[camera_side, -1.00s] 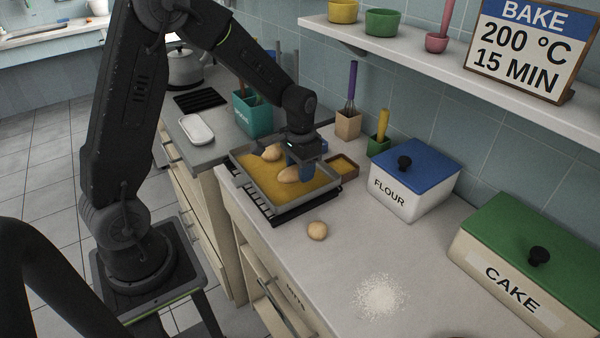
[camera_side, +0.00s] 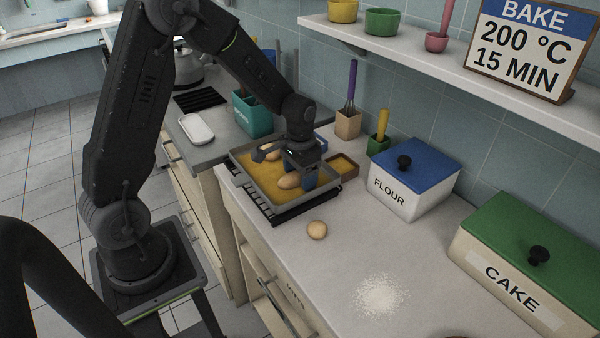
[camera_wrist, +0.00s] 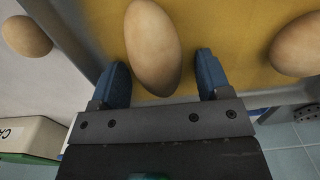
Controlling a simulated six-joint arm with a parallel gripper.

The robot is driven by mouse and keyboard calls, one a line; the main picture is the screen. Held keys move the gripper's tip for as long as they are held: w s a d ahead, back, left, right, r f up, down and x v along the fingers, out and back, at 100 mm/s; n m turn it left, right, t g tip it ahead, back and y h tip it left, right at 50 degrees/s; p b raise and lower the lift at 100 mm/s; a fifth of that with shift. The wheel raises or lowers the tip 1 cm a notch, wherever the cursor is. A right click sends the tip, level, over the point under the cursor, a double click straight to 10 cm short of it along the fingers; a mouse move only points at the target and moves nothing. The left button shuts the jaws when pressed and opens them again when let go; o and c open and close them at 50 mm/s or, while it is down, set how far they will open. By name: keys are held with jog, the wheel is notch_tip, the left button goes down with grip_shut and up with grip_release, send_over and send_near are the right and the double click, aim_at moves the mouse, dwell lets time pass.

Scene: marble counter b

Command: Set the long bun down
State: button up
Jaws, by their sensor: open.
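The long bun (camera_side: 289,181) is a tan, oval loaf lying on the yellow floor of the grey baking tray (camera_side: 248,181). In the wrist view the long bun (camera_wrist: 152,45) reaches between the two blue fingertips, with a gap on each side. My gripper (camera_side: 299,178) is open over the near right part of the tray; its fingers (camera_wrist: 161,76) stand apart around the bun's end. Another bun (camera_side: 269,152) lies farther back in the tray, partly hidden by my gripper; it also seems to show at the right edge of the wrist view (camera_wrist: 298,45).
A round bun (camera_side: 317,230) sits on the counter in front of the tray. A small wooden box (camera_side: 344,166), a flour canister (camera_side: 408,190) and a cake box (camera_side: 520,270) stand to the right. Spilled flour (camera_side: 380,296) lies on otherwise clear counter.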

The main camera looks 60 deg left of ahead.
jog(key=shift+r, duration=0.1)
notch_tip(320, 180, up, 11)
jog(key=s+d+r+t, duration=0.2)
jog(key=s+d+r, duration=0.2)
jog(key=s, duration=0.5)
jog(key=s+d+r+t, duration=0.3)
jog(key=s+d+r, duration=0.2)
jog(key=s, duration=0.4)
jog(key=shift+s+d+t, duration=0.25)
jog(key=shift+t, duration=0.05)
dwell(0.6)
